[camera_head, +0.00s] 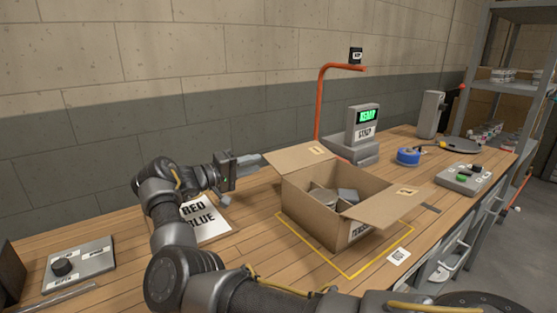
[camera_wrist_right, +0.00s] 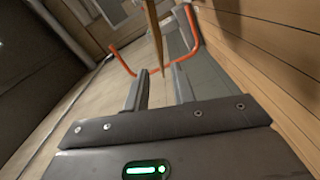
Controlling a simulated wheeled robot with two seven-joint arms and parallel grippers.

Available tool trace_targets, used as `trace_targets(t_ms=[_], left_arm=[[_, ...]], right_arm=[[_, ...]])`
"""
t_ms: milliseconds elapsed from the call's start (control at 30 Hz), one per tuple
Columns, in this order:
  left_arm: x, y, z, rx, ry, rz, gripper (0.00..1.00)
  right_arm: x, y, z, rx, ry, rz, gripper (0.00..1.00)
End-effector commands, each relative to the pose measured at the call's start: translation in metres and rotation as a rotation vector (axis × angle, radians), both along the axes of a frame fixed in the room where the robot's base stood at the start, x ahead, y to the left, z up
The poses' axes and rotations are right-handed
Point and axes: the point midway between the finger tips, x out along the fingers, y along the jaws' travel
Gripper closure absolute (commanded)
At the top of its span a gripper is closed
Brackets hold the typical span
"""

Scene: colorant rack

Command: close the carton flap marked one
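The open cardboard carton (camera_head: 312,205) stands on the bench with grey pieces inside. Its left flap (camera_head: 292,159) and right flap (camera_head: 380,211) are both folded outward, each with a small label too small to read, so I cannot tell which is marked one. My right gripper (camera_head: 262,160) is left of the carton, its fingertips at the left flap's outer corner. In the right wrist view my right gripper (camera_wrist_right: 160,78) is open, and a thin tan edge, apparently the flap (camera_wrist_right: 155,35), shows edge-on between the fingertips; contact is unclear. My left gripper is not in view.
An orange bent pole (camera_head: 319,100) and a grey device with a green display (camera_head: 363,125) stand behind the carton. A RED/BLUE card (camera_head: 205,222) lies under my right gripper. A blue tape roll (camera_head: 408,156) and button box (camera_head: 462,181) are right. Yellow lines (camera_head: 310,248) surround the carton.

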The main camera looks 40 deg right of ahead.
Motion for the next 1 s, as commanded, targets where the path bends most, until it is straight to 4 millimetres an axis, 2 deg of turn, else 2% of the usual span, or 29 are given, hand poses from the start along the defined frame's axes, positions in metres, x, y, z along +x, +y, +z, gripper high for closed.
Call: trace_targets(t_ms=[500, 700, 1000], left_arm=[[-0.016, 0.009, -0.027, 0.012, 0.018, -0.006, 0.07], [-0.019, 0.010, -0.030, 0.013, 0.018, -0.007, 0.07], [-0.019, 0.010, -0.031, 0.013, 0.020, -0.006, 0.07]], right_arm=[[-0.009, -0.083, 0.001, -0.002, 0.000, 0.001, 0.75], [-0.010, -0.098, 0.000, -0.002, -0.001, 0.003, 0.75], [-0.010, -0.100, 0.000, -0.002, -0.001, 0.003, 0.75]])
